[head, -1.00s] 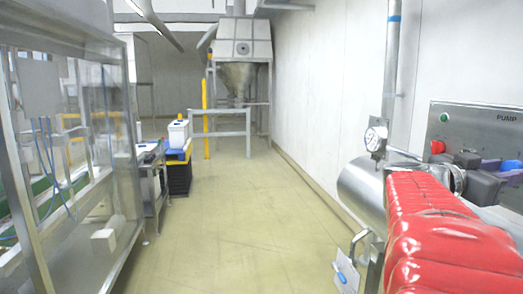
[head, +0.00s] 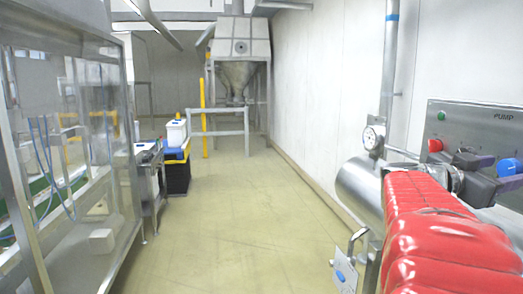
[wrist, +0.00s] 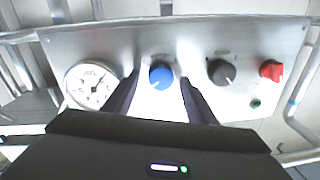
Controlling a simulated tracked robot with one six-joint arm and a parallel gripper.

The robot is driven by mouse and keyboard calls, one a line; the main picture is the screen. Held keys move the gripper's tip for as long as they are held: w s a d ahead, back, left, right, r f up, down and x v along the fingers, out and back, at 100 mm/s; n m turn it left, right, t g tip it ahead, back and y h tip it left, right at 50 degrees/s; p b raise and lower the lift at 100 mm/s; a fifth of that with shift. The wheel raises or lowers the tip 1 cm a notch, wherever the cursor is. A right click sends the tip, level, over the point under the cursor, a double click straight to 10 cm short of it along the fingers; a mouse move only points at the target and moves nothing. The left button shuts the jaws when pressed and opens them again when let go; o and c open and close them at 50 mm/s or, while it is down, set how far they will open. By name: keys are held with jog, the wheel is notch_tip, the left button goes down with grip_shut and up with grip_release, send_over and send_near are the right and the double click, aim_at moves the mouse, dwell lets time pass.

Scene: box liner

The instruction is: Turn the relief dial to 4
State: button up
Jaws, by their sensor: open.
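A steel control panel (wrist: 200,60) marked PUMP in the head view (head: 480,120) carries a round blue knob (wrist: 161,75) and a dark grey knob (wrist: 222,72). The labels are too small to tell which is the relief dial, and its setting is unreadable. My gripper (wrist: 160,80) is open and empty. In the wrist view its two dark fingers lie to either side of the blue knob; I cannot tell whether they touch it. The blue knob also shows at the right edge of the head view (head: 508,167), right of my dark gripper.
A red switch (wrist: 271,70), a green button (wrist: 256,104) and a white dial gauge (wrist: 91,84) sit on the same panel. Another gauge (head: 373,136) stands on the steel pipework. The floor aisle (head: 240,220) to the left is clear.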

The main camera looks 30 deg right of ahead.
jog(key=shift+w+a+r, duration=0.1)
jog(key=shift+w+a, duration=0.15)
jog(key=shift+a, duration=0.25)
jog(key=v, duration=0.6)
jog(key=shift+a, duration=0.25)
